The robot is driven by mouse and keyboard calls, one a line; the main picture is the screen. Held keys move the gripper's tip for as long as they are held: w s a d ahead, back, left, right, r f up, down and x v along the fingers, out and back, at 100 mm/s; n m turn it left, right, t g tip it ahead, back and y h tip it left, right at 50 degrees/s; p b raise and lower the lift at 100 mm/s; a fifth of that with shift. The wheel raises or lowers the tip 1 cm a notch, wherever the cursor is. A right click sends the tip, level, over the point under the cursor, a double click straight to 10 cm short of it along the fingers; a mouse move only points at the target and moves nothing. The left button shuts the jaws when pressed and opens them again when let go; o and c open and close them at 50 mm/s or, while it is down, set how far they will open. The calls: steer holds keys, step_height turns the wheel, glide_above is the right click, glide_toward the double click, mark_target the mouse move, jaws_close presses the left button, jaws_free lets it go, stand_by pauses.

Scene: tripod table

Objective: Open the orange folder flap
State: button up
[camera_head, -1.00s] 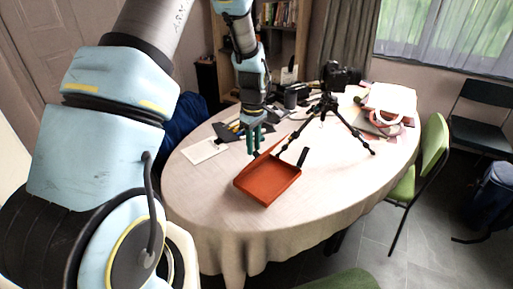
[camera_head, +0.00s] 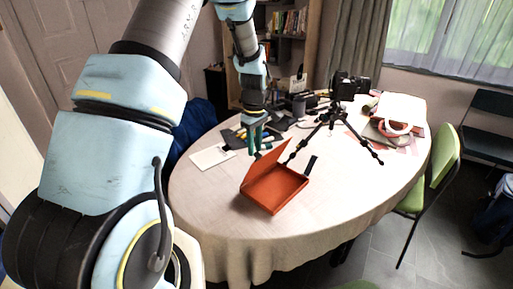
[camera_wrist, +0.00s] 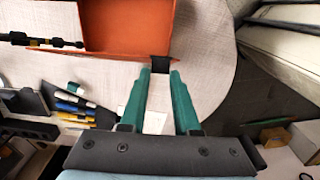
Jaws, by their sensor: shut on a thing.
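The orange folder (camera_head: 277,190) lies on the table like a shallow tray. Its flap (camera_head: 262,168) stands tilted up along the left side. My gripper (camera_head: 256,149) points down beside the flap, on its left. In the wrist view, my two green fingers (camera_wrist: 159,75) reach the folder's lower right corner and are shut on a small black tab (camera_wrist: 159,66) there. The orange folder also shows at the top of that view (camera_wrist: 125,28), cut off by the frame edge.
A black tripod with a camera (camera_head: 333,115) stands behind the folder, one leg close to it. Pens and tools (camera_head: 240,133) and a white paper (camera_head: 212,156) lie to the left. A white bag (camera_head: 402,107) sits at the right. The table's front right is clear.

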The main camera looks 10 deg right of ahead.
steer(key=shift+w+a, duration=0.1)
steer(key=shift+w, duration=0.05)
steer(key=shift+w+a+r, duration=0.15)
steer(key=shift+w+a, duration=0.2)
steer(key=shift+w, duration=0.15)
steer(key=shift+w+a+r, duration=0.15)
steer(key=shift+w+a, duration=0.2)
steer(key=shift+w, duration=0.25)
steer(key=shift+w+a+r, duration=0.1)
steer(key=shift+w+a, duration=0.7)
steer(key=shift+w, duration=0.3)
steer(key=shift+w+a, duration=0.4)
steer(key=shift+w, duration=0.2)
steer(key=shift+w+a, duration=0.4)
steer(key=shift+w, duration=0.2)
steer(key=shift+w, duration=0.1)
